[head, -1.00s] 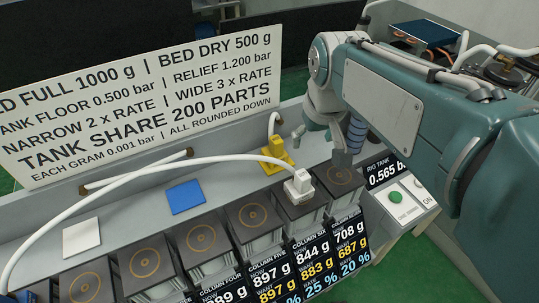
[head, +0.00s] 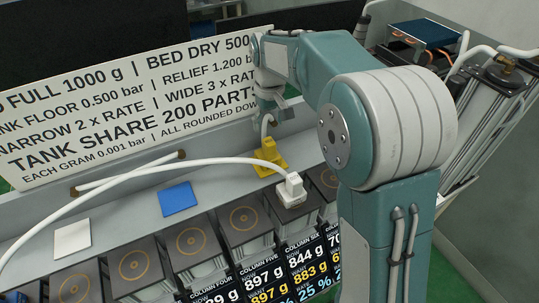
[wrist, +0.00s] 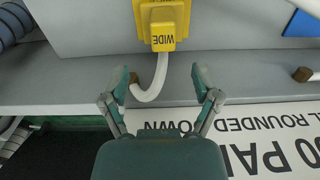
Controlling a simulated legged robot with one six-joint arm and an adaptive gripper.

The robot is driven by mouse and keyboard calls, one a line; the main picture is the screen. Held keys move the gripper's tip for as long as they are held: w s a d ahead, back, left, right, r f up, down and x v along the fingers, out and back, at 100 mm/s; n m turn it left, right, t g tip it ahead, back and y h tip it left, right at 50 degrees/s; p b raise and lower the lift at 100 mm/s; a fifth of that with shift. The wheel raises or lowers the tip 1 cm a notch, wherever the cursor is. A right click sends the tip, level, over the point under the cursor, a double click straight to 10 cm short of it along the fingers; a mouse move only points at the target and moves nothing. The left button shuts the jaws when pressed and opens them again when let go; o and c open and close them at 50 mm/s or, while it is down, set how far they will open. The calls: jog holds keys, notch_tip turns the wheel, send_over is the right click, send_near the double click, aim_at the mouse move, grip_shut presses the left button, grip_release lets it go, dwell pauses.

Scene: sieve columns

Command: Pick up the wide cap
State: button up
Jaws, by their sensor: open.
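The wide cap (head: 268,157) is yellow and sits on the grey ledge behind the columns, on a yellow base. It also shows at the top of the wrist view (wrist: 163,28), with "WIDE" printed on its block. A white hose (wrist: 157,82) runs from it and curves to a brown fitting. My gripper (wrist: 161,80) is open and empty, with the hose between its fingers in the picture. The cap lies beyond the fingertips, apart from them. In the head view my gripper (head: 268,118) is above and behind the cap, partly hidden by the arm.
A white cap (head: 291,190) with a long hose sits on a column top. A blue square (head: 180,199) and a white square (head: 72,235) lie on the ledge. A lettered sign board (head: 130,95) stands behind. The right-hand columns are partly hidden by my arm.

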aim_at(267, 139)
jog(key=f, duration=0.2)
jog(key=a+f, duration=0.1)
jog(key=f, duration=0.1)
jog(key=shift+f, duration=0.1)
jog(key=f, duration=0.3)
jog(key=shift+d+f, duration=0.25)
jog(key=shift+f, duration=0.1)
jog(key=shift+d+f, duration=0.15)
jog(key=shift+f, duration=0.35)
grip_shut()
